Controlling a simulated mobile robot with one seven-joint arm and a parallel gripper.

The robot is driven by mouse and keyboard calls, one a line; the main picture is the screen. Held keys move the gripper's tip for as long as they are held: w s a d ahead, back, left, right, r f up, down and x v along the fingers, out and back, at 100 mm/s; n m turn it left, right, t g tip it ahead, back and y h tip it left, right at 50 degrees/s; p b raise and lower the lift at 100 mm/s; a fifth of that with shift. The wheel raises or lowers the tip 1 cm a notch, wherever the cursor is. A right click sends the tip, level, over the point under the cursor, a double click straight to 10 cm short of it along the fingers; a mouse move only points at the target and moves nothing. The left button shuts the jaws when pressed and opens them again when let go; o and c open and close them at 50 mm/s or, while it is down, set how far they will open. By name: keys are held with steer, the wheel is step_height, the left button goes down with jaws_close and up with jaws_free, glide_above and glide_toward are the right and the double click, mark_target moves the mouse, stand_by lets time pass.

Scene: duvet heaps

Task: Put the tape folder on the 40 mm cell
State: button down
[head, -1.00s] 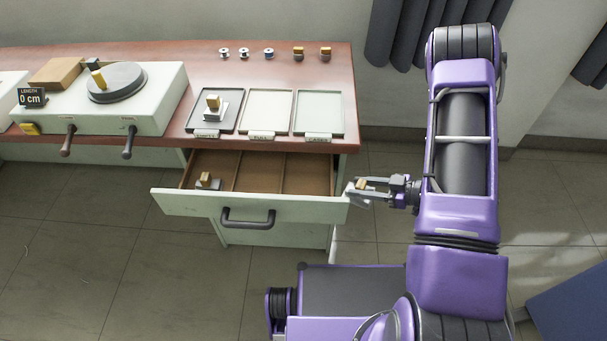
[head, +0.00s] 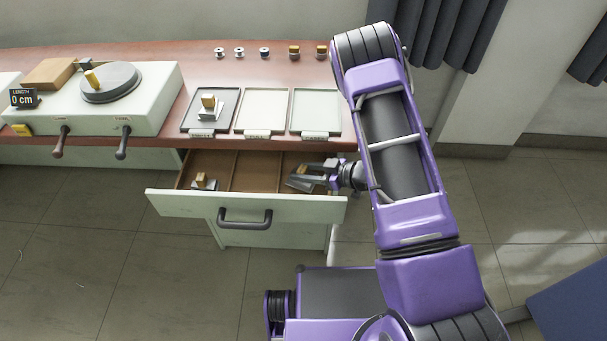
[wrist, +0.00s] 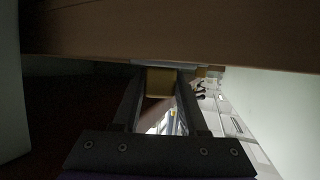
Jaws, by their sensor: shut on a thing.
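My gripper (head: 316,173) is shut on a grey metal piece (head: 298,184) with a gold block grip, which I take to be the tape folder. It is over or in the right compartment of the open drawer (head: 180,206); I cannot tell if it touches the floor. In the wrist view the gold block (wrist: 160,83) sits between the fingers. A similar piece (head: 203,182) lies in the drawer's left compartment. Another (head: 209,108) stands on the dark left tray (head: 187,124). The middle compartment (head: 249,172) is empty. No 40 mm marking is readable on the compartments.
A cream tray (head: 262,108) and a pale green tray (head: 315,110) lie empty on the bench. Several small spools (head: 264,52) line the back. A white machine (head: 150,109) with a turntable and "0 cm" display stands left. A brown board (wrist: 200,38) crosses the wrist view closely.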

steer(key=shift+f, duration=0.4)
steer(key=shift+f, duration=0.25)
steer(key=shift+c, duration=2.2)
jaws_free()
steer(key=shift+r, duration=0.1)
steer(key=shift+d+r, duration=0.15)
steer(key=shift+r, duration=0.05)
steer(key=p+v, duration=0.1)
steer(key=v, duration=1)
steer(key=shift+s+d, duration=0.2)
steer(key=shift+d, duration=0.05)
steer(key=shift+r, duration=0.1)
